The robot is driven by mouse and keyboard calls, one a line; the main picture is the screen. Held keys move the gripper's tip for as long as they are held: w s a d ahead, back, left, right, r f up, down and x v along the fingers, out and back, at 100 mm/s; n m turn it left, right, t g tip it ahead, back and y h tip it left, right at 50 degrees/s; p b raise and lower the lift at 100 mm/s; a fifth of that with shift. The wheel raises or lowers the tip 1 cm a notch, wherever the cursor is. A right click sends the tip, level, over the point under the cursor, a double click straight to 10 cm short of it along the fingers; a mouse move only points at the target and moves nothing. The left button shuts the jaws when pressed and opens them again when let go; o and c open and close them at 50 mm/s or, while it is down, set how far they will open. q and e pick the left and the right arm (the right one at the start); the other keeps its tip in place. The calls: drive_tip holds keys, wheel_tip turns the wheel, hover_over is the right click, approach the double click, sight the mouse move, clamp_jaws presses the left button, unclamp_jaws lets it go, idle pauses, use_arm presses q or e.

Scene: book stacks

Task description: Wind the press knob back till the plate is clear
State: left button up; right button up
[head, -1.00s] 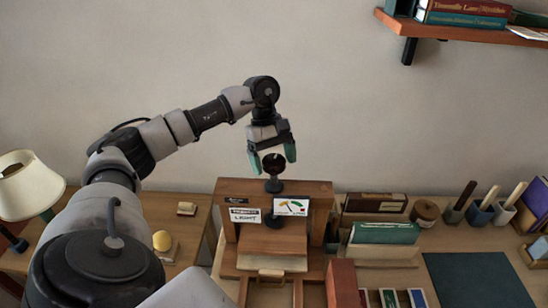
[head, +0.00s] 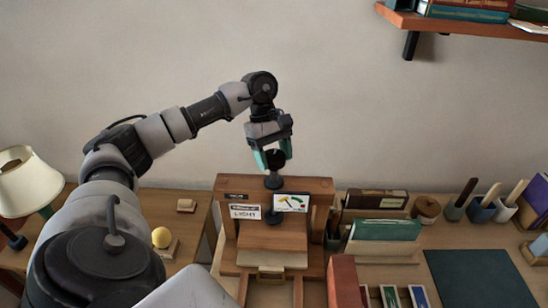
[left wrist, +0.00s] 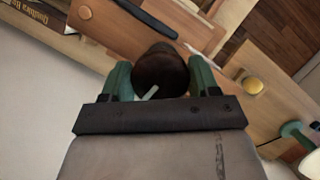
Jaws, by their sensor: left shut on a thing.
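The wooden book press (head: 273,214) stands on the desk, with a small gauge card and a label on its top beam. Its dark round knob (head: 275,158) sits on a black screw post above the beam. My left gripper (head: 273,160) comes down from above with its green fingers on both sides of the knob, shut on it. In the left wrist view the knob (left wrist: 160,72) fills the space between the two fingers. The light wooden plate (head: 272,258) shows below the beam; whether it touches anything beneath cannot be told. My right gripper is not in view.
A green book (head: 385,230) in a holder and several pen cups (head: 480,208) stand right of the press. A dark mat (head: 478,280) lies at the right. A shelf (head: 470,22) hangs upper right.

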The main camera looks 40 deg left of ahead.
use_arm(q)
drive_tip(key=shift+f+n+t+b, duration=0.15)
drive_tip(key=shift+n+t+b, duration=0.35)
drive_tip(key=shift+n+b, duration=0.6)
drive_tip(key=n+t+b, duration=0.1)
drive_tip(key=n+b, duration=0.1)
drive_tip(key=n, duration=0.1)
drive_tip(key=shift+n, duration=0.4)
drive_tip(key=n+t+b, duration=0.1)
drive_tip(key=n, duration=0.1)
drive_tip(key=shift+n+y, duration=0.3)
drive_tip(key=n+t+b, duration=0.1)
drive_tip(key=n, duration=0.2)
drive_tip(key=shift+s+d+n+y+b, duration=0.1)
drive_tip(key=shift+n+y+b, duration=0.2)
drive_tip(key=shift+y+b, duration=0.1)
drive_tip(key=n+t+y, duration=0.1)
drive_tip(key=n, duration=0.2)
drive_tip(key=shift+f+n+b, duration=0.1)
drive_tip(key=shift+n+b, duration=0.2)
drive_tip(key=shift+b, duration=0.1)
drive_tip(key=n+y, duration=0.1)
drive_tip(key=n, duration=0.2)
drive_tip(key=shift+d+n+y, duration=0.1)
drive_tip(key=shift+n+y, duration=0.2)
drive_tip(key=n+y, duration=0.1)
drive_tip(key=n, duration=0.3)
drive_tip(key=shift+y, duration=0.3)
drive_tip(key=shift+n+y, duration=0.5)
drive_tip(key=shift+n, duration=1.1)
